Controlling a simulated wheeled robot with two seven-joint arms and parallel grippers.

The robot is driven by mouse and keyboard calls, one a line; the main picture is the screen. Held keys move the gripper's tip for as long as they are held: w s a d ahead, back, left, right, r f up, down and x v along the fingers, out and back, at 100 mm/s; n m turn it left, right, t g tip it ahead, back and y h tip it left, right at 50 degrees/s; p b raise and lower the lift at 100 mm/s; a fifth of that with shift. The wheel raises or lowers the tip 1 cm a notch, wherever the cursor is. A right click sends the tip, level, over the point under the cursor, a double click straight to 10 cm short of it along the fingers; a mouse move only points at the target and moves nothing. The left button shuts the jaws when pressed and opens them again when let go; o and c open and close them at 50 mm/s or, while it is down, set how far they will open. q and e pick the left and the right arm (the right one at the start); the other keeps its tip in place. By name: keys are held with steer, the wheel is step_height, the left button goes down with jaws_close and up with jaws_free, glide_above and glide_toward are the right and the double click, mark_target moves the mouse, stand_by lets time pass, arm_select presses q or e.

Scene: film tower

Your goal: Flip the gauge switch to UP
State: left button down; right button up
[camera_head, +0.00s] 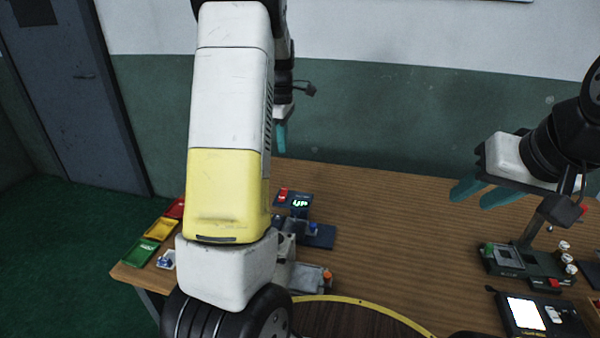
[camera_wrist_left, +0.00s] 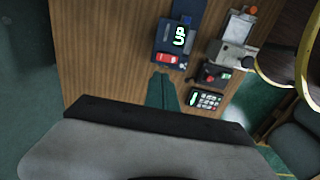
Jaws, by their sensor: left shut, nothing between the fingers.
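The gauge is a dark blue unit with a lit green display reading UP (camera_head: 300,203) and a red switch (camera_head: 283,192). It stands toward the back left of the table, partly beside my left arm. In the left wrist view the display (camera_wrist_left: 179,37) and the red switch (camera_wrist_left: 170,60) show clearly. My left gripper (camera_head: 281,137) is shut and empty, above and behind the gauge. In the left wrist view its teal fingers (camera_wrist_left: 161,82) point toward the switch, with the tips just short of it in the picture. My right gripper (camera_head: 480,193) is open and empty over the table's right side.
Red, yellow and green trays (camera_head: 159,229) lie at the table's left edge. A grey device with an orange knob (camera_head: 310,278) stands in front of the gauge. A keypad (camera_wrist_left: 206,99) lies near my left fingers. The table's middle (camera_head: 400,235) is clear.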

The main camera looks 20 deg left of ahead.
mark_target(285, 189)
arm_select(q)
steer(key=shift+f, duration=0.1)
steer(key=f, duration=1.3)
steer(key=shift+w+f, duration=0.2)
steer(key=shift+f, duration=0.4)
steer(key=shift+s, duration=0.1)
steer(key=shift+s+r, duration=0.3)
steer(key=shift+s, duration=0.25)
